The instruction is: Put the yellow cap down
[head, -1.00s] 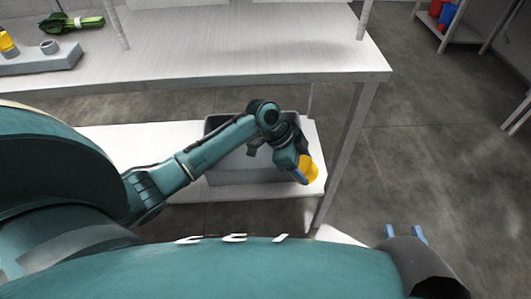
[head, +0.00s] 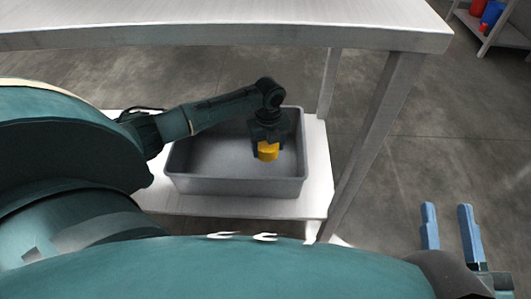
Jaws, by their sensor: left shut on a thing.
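The yellow cap (head: 268,151) is a short yellow cylinder in the fingers of my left gripper (head: 267,146). The gripper points down and is shut on the cap. It holds the cap over or inside the grey bin (head: 235,187); whether the cap touches the bin floor cannot be told. The bin sits on the lower shelf (head: 317,180) of the table and looks otherwise empty. My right gripper (head: 452,228) is at the lower right, over the floor, with its two blue fingers apart and nothing between them.
The tabletop (head: 250,30) stretches above and behind the bin, and a table leg (head: 375,140) stands to the right of it. Red and blue containers (head: 490,14) are on a shelf at the far top right. The floor (head: 450,140) on the right is clear.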

